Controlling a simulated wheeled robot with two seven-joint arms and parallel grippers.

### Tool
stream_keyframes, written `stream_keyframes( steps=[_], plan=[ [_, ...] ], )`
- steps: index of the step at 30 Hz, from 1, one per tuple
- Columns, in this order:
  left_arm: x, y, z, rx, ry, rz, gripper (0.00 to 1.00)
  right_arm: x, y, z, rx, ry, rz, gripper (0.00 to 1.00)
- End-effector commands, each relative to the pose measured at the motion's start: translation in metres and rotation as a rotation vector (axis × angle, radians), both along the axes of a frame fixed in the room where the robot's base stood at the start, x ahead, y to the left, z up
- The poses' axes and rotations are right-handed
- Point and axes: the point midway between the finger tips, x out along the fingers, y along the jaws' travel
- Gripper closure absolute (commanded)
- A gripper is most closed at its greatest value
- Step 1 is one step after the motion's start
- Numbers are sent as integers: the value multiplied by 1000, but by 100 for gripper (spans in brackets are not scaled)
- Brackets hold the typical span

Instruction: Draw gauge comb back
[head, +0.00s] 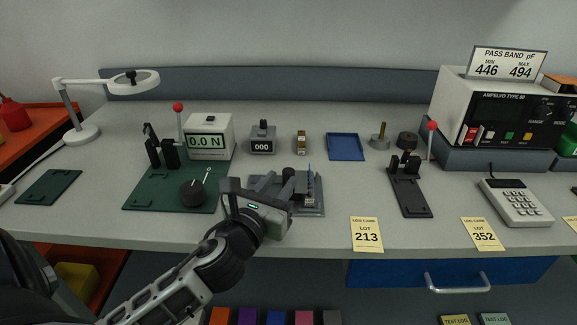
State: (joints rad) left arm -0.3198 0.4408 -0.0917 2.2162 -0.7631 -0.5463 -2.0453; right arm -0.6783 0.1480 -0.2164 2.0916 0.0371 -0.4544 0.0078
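A dark grey fixture (317,208) sits near the front edge of the bench, with a pale upright block and thin dark prongs (310,186) at its right end. This may be the gauge comb; I cannot tell for certain. My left gripper (260,193) is over the left part of this fixture and hides some of it. Its fingers are dark against dark parts, so I cannot see whether they are apart or touch anything. My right gripper is not in view.
A green base (150,195) with a force meter (208,138) reading 0.0 N and a red-knobbed lever stands left. A counter (263,139), blue tray (345,147), black lever stand (410,190) and calculator-like keypad (515,205) stand around. Lot card 213 (366,234) lies at the front edge.

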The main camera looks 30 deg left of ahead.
Motion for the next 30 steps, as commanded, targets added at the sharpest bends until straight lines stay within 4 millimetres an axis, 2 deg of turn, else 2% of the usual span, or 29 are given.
stream_keyframes(
  steps=[3,9,20,23,24,30],
  plan=[
    [22,4,2,-1,-2,1,70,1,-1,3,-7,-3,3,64],
    [43,6,0,-2,0,-1,70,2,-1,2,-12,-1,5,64],
    [48,7,-1,-2,1,-1,70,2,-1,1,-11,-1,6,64],
    [48,7,-1,-2,1,-1,95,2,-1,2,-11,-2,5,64],
    [48,7,-1,-2,1,-1,100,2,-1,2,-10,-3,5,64],
    [48,7,1,1,1,-12,100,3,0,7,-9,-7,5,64]
  ],
)
